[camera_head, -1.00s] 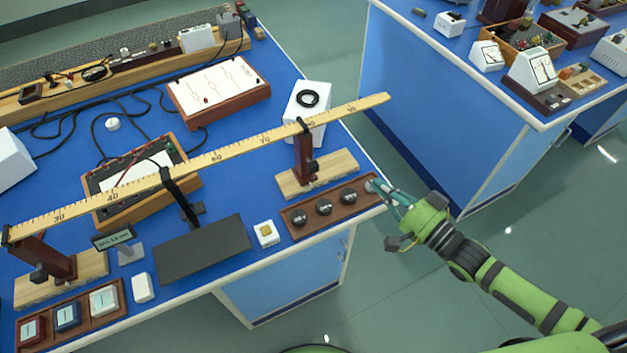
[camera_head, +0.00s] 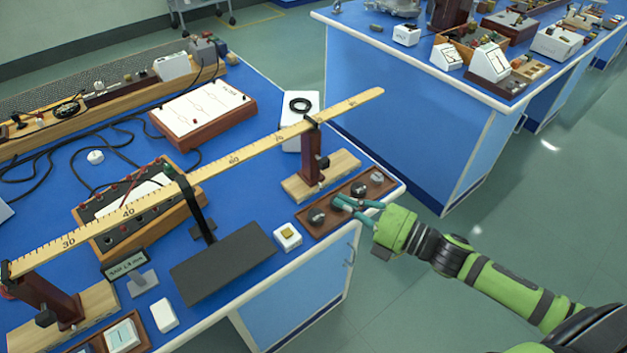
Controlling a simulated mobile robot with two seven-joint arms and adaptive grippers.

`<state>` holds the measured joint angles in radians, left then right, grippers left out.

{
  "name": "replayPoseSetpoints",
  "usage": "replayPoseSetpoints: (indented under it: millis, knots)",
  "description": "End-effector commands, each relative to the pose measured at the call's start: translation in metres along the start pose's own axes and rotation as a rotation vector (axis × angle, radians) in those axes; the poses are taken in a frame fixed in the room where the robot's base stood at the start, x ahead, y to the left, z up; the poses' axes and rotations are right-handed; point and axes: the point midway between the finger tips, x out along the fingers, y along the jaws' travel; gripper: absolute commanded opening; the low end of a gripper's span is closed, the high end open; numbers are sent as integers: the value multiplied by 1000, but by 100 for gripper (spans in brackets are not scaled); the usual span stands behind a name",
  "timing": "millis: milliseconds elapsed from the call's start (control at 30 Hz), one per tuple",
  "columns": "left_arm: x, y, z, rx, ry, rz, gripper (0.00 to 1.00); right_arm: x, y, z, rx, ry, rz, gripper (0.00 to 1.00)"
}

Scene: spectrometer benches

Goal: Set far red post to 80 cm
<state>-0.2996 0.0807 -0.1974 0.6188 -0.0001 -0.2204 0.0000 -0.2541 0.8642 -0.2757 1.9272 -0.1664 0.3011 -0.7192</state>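The far red post (camera_head: 312,168) stands upright on a pale wooden base (camera_head: 335,168), under the right part of a long wooden ruler (camera_head: 235,158). The ruler's top edge runs past a black clamp on the post; the number at the clamp is too small to read, but it lies to the right of the 70 label. The near red post (camera_head: 45,298) holds the ruler's left end. My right gripper (camera_head: 340,206) is in front of the far post's base, over a brown tray (camera_head: 322,231). Its fingers look parted, apart from the post. My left gripper is out of view.
The tray holds several dark round knobs; my fingers hide part of it. A small white block (camera_head: 287,236) and a dark grey plate (camera_head: 223,262) lie to its left. A white box (camera_head: 300,108) with a black ring stands behind. Open floor lies to the right.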

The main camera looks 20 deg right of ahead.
Motion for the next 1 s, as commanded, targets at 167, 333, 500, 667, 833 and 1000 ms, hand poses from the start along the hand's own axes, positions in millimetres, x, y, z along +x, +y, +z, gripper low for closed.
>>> replayPoseSetpoints:
  millis: [167,333,500,667,833,1000]
  knots:
    - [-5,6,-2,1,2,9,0,18,3,1,-2,-1,4,0]
    - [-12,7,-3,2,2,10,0,47,4,0,0,0,5,0]
    - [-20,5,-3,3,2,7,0,81,5,0,0,1,5,0]
    - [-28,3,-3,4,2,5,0,96,2,12,-2,-4,-5,0]
    - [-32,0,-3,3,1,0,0,88,1,30,0,-1,-2,0]
    - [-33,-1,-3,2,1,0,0,85,0,37,3,0,0,0]
